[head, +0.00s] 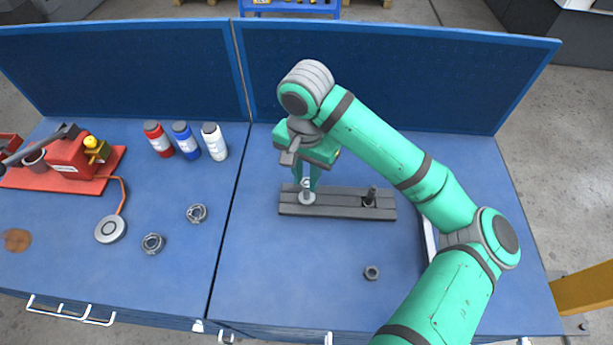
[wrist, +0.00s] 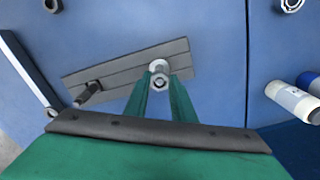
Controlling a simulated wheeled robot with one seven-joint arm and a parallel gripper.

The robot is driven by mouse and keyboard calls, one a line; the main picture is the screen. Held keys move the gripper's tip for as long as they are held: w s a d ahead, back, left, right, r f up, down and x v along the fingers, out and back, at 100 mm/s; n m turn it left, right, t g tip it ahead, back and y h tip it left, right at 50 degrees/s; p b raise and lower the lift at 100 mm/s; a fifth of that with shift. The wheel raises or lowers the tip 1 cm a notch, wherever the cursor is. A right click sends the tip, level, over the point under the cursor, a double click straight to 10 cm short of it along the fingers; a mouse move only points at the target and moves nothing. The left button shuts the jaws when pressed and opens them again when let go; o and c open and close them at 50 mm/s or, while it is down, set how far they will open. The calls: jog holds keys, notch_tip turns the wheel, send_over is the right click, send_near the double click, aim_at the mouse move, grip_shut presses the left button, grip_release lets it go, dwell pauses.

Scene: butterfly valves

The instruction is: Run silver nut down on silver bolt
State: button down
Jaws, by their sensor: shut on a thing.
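The silver bolt (head: 307,196) stands upright at the left end of a dark grey slotted plate (head: 337,210), with a pale round flange or washer at its base. The silver nut (wrist: 160,82) shows in the wrist view at the bolt's top, in line with the bolt. My gripper (head: 307,183) points straight down over the bolt, and its two green fingers (wrist: 160,88) are closed on the nut from both sides. How far the nut sits on the thread is hidden by the fingers.
A dark bolt (head: 371,196) stands at the plate's right end. A dark nut (head: 371,272) lies loose on the blue table in front. Two ring-like parts (head: 197,213) (head: 153,243), red, blue and white bottles (head: 214,141) and a red machine (head: 70,160) are at left.

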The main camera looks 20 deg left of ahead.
jog(key=m, duration=0.5)
jog(key=shift+w+a+m, duration=0.1)
jog(key=shift+m, duration=0.2)
jog(key=m, duration=0.5)
jog(key=c, duration=1.7)
grip_release()
jog(key=shift+c, duration=0.2)
